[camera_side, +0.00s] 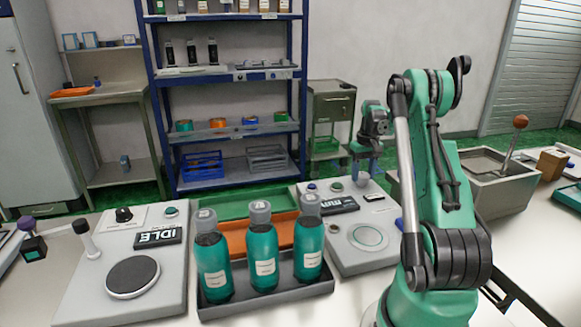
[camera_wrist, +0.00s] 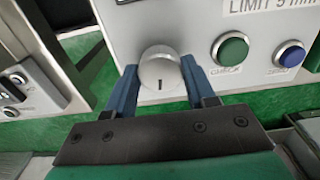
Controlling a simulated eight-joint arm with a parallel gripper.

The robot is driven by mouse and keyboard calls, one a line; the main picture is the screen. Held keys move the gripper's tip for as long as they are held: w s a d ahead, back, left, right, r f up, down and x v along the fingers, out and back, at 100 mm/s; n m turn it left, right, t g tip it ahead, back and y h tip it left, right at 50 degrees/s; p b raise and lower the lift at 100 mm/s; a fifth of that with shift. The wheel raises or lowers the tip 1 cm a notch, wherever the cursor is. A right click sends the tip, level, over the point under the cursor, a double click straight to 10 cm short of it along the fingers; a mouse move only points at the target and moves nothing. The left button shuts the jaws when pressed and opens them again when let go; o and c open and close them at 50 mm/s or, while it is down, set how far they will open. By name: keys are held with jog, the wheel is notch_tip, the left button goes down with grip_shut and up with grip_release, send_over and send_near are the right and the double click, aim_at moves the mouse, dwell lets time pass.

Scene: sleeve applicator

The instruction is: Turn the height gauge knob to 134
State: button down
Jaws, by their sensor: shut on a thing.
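The height gauge knob (camera_wrist: 160,68) is a round silver knob on a light grey panel in the wrist view. Its dark mark sits at the lower part of its face. My gripper (camera_wrist: 160,76) has its two blue fingers on either side of the knob, shut on it. In the side view my gripper (camera_side: 366,166) reaches down at the back of the grey gauge unit (camera_side: 385,240); the knob cannot be made out there. The unit's dark display (camera_side: 340,205) appears upside down in the side view, and I cannot read its value. Only a display edge shows in the wrist view.
A green button (camera_wrist: 231,50) and a blue button (camera_wrist: 290,56) sit right of the knob. In the side view, a dark tray (camera_side: 270,300) with teal bottles (camera_side: 263,262) stands left of the gauge unit. Another unit with an IDLE display (camera_side: 158,237) is farther left.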

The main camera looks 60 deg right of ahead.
aim_at(363, 174)
jog(key=shift+n, duration=0.6)
jog(key=shift+c, duration=1.4)
grip_release()
jog(key=shift+r, duration=2.85)
